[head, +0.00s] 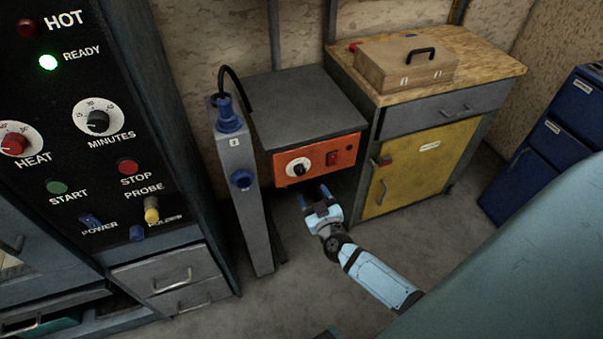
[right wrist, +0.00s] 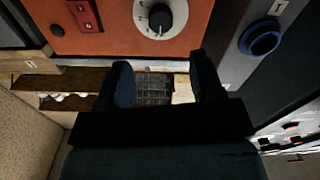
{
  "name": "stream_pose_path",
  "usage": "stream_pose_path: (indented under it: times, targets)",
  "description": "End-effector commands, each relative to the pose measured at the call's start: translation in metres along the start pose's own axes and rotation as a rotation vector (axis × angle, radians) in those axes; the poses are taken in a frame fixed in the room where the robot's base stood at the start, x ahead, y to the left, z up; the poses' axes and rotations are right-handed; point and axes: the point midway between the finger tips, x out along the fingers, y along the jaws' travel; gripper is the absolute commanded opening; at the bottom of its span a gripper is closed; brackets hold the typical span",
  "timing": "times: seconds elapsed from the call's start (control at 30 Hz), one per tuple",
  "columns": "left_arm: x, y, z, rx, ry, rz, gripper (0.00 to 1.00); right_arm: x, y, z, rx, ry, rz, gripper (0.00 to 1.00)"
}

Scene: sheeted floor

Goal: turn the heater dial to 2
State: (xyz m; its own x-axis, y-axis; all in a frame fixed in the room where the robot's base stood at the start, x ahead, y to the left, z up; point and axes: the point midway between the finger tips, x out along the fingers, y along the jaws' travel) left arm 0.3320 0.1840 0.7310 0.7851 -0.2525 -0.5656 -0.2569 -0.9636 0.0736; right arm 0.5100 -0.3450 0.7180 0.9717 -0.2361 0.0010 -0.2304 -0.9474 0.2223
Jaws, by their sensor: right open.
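The heater is a grey-topped box with an orange front (head: 340,157). Its dial (head: 299,168) is a black knob on a white scale, left of a red switch. The dial also shows at the top of the right wrist view (right wrist: 160,18); the numbers are too small to read in either view. My right gripper (head: 313,195) is open and empty, just in front of and below the dial. In the right wrist view its two fingers (right wrist: 164,75) point towards the orange front, apart from the dial. My left gripper is not in view.
A grey post with blue fittings (head: 242,180) stands close left of the heater. A black panel with a red HEAT knob (head: 14,144) and a MINUTES knob (head: 97,121) is further left. A yellow-doored cabinet (head: 405,177) stands right. The floor in front is clear.

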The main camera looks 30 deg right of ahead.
Motion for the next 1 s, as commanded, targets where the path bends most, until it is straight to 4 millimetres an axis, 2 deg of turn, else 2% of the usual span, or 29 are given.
stream_pose_path:
  times: [0.03, 0.2, 0.4, 0.6, 0.87, 1.0]
  targets:
    - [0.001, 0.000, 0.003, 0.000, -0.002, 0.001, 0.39, 0.013, 0.000, 0.000, 0.000, 0.004, 0.000, 0.61]
    - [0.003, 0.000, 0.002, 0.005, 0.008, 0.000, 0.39, 0.049, -0.001, 0.001, 0.001, 0.002, -0.002, 0.61]
    - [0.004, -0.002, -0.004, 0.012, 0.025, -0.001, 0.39, 0.078, -0.001, 0.001, 0.001, 0.001, -0.002, 0.61]
    - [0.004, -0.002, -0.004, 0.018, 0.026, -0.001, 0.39, 0.089, -0.001, 0.000, 0.000, 0.000, -0.002, 0.61]
    - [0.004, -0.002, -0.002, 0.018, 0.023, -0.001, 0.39, 0.090, -0.001, 0.000, 0.000, 0.000, -0.002, 0.61]
    - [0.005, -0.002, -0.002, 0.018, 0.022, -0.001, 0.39, 0.090, -0.001, 0.000, 0.001, 0.000, -0.002, 0.29]
